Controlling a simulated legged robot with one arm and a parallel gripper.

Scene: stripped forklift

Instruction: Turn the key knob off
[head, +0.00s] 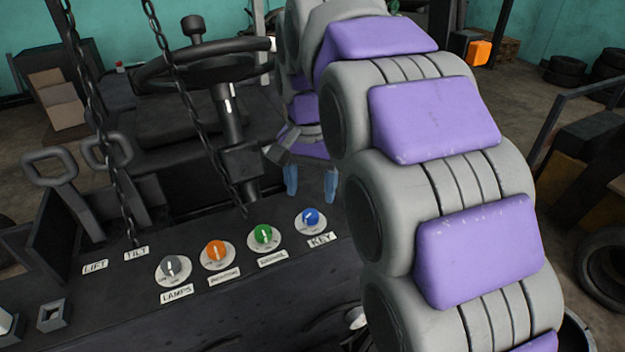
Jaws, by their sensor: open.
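The key knob (311,216) is blue, on a round pale dial at the right end of a row of knobs on the dark panel. A "KEY" label (321,239) sits just below it. My gripper (311,190) points down with its two blue fingers apart, open and empty. In the picture it appears just above the blue knob. I cannot tell its exact height or distance from the knob. My grey and purple arm fills the right half of the view and hides what is behind it.
Green (264,234), orange (216,251) and grey (173,267) knobs line up left of the blue one. A steering wheel (205,62) on its column stands behind the panel. Chains (97,110) hang at the left, near lever handles (50,168).

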